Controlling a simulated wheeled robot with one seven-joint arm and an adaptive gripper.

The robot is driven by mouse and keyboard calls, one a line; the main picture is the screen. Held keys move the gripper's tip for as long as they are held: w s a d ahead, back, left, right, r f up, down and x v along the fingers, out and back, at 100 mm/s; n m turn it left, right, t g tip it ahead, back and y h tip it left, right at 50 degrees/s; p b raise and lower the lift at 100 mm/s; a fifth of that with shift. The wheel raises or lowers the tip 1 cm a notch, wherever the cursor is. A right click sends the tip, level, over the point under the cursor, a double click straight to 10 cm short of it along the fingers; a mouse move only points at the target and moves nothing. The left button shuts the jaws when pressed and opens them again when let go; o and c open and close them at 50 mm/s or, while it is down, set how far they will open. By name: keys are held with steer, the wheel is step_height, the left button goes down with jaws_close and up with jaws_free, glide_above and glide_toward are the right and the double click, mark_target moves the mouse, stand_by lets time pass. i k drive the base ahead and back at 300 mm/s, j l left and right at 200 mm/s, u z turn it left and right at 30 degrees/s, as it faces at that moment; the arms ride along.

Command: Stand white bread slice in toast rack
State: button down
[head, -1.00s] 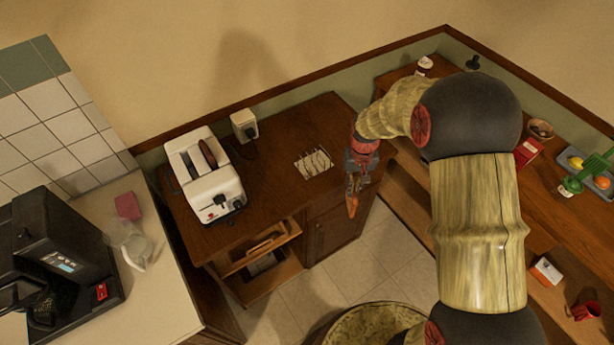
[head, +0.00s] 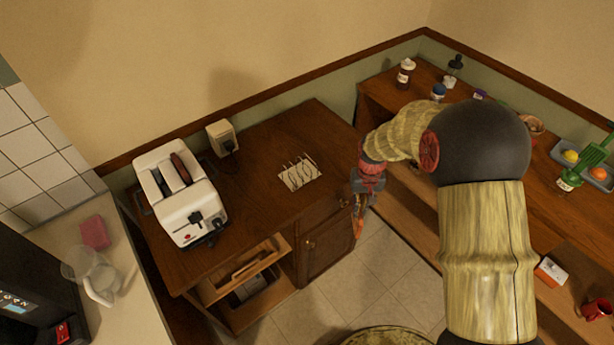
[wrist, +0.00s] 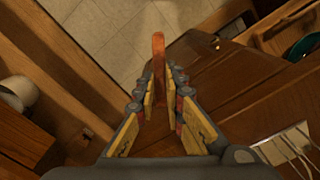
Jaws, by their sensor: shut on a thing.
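The white bread slice (wrist: 158,60) shows edge-on in the wrist view as a thin orange-brown crust strip between my fingertips. My gripper (wrist: 160,76) is shut on it. In the head view my gripper (head: 366,190) points down off the right edge of the wooden cabinet top, and the held slice is small and hard to make out. The toast rack (head: 300,173), a pale base with thin wire dividers, stands on that top, left of my gripper and apart from it. Part of the rack (wrist: 288,146) also shows at the lower right of the wrist view.
A white toaster (head: 182,198) with a dark brown piece in a slot stands left of the rack. A small pale box (head: 221,137) stands behind. The wooden top around the rack is clear. A cluttered wooden counter (head: 480,165) lies right, across a floor gap.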

mark_target(297, 177)
steer(key=z, duration=0.4)
steer(key=i+z, duration=0.1)
steer(key=z, duration=0.25)
steer(key=j+z, duration=0.1)
steer(key=z, duration=0.65)
steer(key=j+u, duration=0.1)
steer(key=u, duration=0.25)
steer(key=j+u, duration=0.1)
steer(key=u, duration=0.25)
steer(key=i+u, duration=0.1)
steer(key=u, duration=0.25)
